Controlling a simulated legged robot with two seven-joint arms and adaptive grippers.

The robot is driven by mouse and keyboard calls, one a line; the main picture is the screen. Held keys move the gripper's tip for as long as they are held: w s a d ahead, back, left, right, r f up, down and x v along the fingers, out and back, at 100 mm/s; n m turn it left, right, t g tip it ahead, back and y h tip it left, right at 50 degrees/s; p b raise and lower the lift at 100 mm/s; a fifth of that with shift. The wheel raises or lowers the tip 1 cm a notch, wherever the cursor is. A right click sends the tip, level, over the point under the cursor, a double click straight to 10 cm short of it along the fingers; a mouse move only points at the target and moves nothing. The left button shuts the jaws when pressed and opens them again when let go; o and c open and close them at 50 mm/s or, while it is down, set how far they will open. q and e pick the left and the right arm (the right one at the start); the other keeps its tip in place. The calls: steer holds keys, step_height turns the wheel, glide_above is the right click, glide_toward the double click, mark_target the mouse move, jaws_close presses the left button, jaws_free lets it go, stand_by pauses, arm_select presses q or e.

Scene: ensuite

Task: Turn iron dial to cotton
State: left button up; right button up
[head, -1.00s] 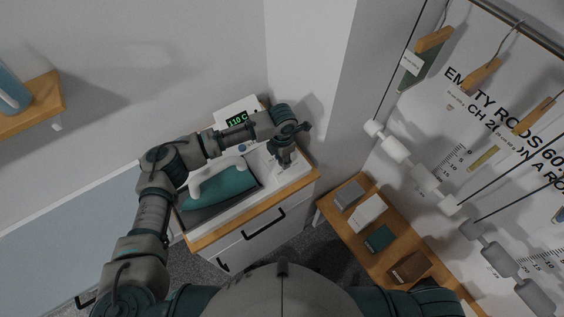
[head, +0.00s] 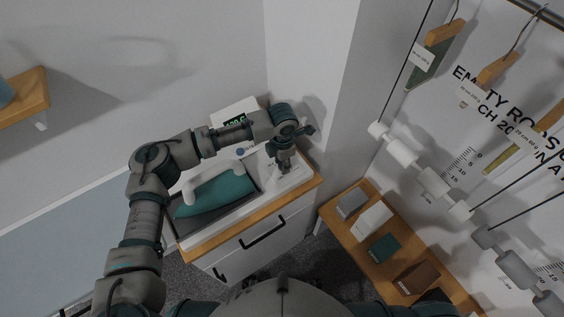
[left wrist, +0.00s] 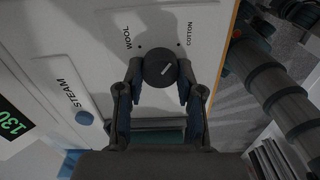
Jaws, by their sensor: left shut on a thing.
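The iron dial (left wrist: 158,66) is a dark round knob on a white panel, with a short white mark slanting toward the upper right. WOOL (left wrist: 127,37) is printed to its upper left and COTTON (left wrist: 189,33) to its upper right, each with a small dot nearby. My left gripper (left wrist: 160,75) is shut on the dial, one finger on each side. In the head view my left gripper (head: 284,166) points down at the right end of the white panel and hides the dial. The teal iron (head: 224,194) with a white handle lies left of it. My right gripper is not in view.
The wood-edged cabinet (head: 252,239) stands against the wall. A wooden bench (head: 341,223) with several small boxes stands to the right, below hanging rods and hangers.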

arm_select(q)
steer(key=shift+w+r, duration=0.2)
steer(key=o, duration=1.1)
steer(key=shift+o, duration=0.2)
steer(key=shift+d+f, duration=0.1)
steer(key=shift+f, duration=0.05)
step_height(320, 180, up, 12)
